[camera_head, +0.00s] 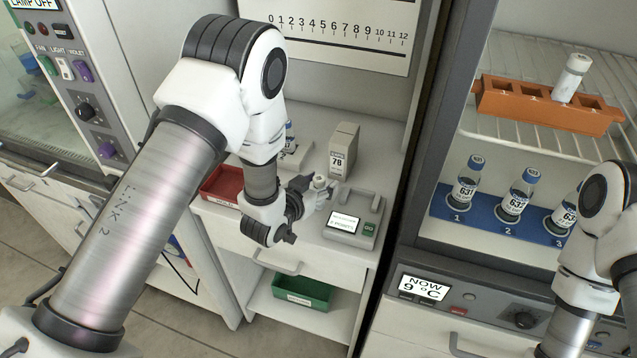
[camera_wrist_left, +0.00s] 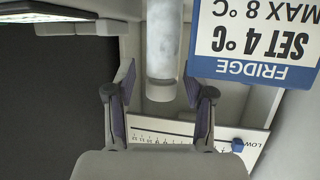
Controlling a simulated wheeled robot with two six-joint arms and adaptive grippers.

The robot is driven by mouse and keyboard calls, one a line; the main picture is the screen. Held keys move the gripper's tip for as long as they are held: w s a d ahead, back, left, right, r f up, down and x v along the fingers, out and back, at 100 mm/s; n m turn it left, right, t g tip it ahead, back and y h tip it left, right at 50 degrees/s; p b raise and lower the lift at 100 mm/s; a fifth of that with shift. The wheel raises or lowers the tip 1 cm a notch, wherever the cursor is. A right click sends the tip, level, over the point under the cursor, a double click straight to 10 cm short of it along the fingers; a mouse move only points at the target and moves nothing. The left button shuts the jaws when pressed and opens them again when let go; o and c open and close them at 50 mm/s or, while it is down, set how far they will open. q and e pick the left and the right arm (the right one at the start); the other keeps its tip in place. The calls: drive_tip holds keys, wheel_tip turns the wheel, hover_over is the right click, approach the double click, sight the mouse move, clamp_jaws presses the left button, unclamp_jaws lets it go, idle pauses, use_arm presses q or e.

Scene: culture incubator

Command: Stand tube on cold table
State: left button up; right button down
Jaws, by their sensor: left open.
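A white tube (camera_wrist_left: 163,45) hangs into the left wrist view from the top, between the spread fingers of my left gripper (camera_wrist_left: 160,105), with gaps on both sides. In the head view my left gripper (camera_head: 312,205) is open beside a small grey device (camera_head: 352,215) with a lit screen and a green GO button. A pale tube-like cylinder (camera_head: 320,183) shows at its fingers. I cannot tell whether this device is the cold table. Another white tube (camera_head: 572,78) stands in an orange rack (camera_head: 520,103) on the wire shelf. My right gripper is out of view.
A grey box marked 78 (camera_head: 343,150) stands behind the device. A red tray (camera_head: 222,186) is at left, a green bin (camera_head: 303,290) below. Blue-capped bottles (camera_head: 466,183) stand on a blue numbered strip in the open cabinet. A fridge sign (camera_wrist_left: 255,40) is near the left gripper.

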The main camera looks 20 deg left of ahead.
use_arm(q)
drive_tip(key=shift+r, duration=0.3)
drive_tip(key=shift+s+a, duration=0.15)
drive_tip(key=shift+s, duration=0.2)
drive_tip(key=v, duration=1.1)
drive_tip(key=s+a+f+n+g+y, duration=0.25)
drive_tip(key=s+f+g, duration=0.7)
drive_tip(key=f, duration=0.75)
drive_tip(key=s+a+f+g, duration=0.2)
drive_tip(key=s+f+g, duration=0.2)
drive_tip(key=s, duration=1.1)
wheel_tip(320, 180, down, 2)
drive_tip(key=shift+a+f+y, duration=0.15)
drive_tip(key=shift+f+y, duration=0.1)
drive_tip(key=shift+y, duration=0.1)
drive_tip(key=shift+n, duration=0.25)
